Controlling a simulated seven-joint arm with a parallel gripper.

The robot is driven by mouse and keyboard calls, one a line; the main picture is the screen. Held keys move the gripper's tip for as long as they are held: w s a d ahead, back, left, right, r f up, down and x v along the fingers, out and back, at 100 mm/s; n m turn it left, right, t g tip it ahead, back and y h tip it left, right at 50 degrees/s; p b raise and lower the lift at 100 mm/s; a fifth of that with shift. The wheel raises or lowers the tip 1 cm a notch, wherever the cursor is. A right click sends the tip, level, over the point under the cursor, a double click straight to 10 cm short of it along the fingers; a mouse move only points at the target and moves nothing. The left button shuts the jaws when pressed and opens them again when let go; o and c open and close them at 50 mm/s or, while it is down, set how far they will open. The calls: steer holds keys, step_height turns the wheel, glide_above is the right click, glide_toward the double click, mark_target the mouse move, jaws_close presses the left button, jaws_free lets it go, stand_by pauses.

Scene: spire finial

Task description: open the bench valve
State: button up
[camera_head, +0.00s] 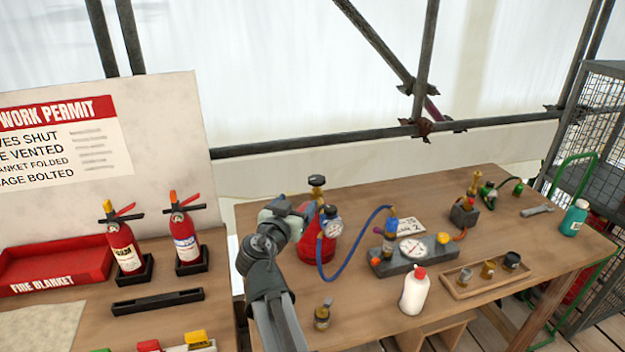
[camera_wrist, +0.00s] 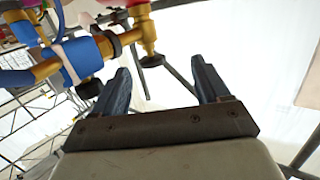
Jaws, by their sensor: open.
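A red gas cylinder (camera_head: 318,240) stands upright on the bench, with a brass valve and black handwheel (camera_head: 317,181) on top and a gauge (camera_head: 332,228) at its side. I cannot tell for sure that this is the bench valve. My gripper (camera_head: 303,211) is beside the cylinder top at its left. In the wrist view, my gripper (camera_wrist: 162,75) is open with nothing between its fingers. A brass fitting (camera_wrist: 148,30) ending in a dark knob (camera_wrist: 152,61) is just beyond the left finger, apart from it as far as I can tell.
A blue hose (camera_head: 345,273) runs from the cylinder to a grey block with a gauge (camera_head: 400,258). A white bottle (camera_head: 413,293), a small brass-coloured jar (camera_head: 321,318) and a wooden tray (camera_head: 462,291) stand in front. Two fire extinguishers (camera_head: 124,248) (camera_head: 185,240) stand on the left table.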

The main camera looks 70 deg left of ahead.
steer(key=shift+s+a+n+g, duration=1.5)
steer(key=shift+a+g, duration=3.6)
steer(key=shift+a, duration=0.9)
steer(key=m+t+h, duration=0.1)
steer(key=m+h, duration=0.2)
steer(key=h, duration=1.1)
glide_toward(317, 178)
step_height(317, 178, down, 8)
steer(key=shift+d+f, duration=0.1)
steer(key=shift+c, duration=0.2)
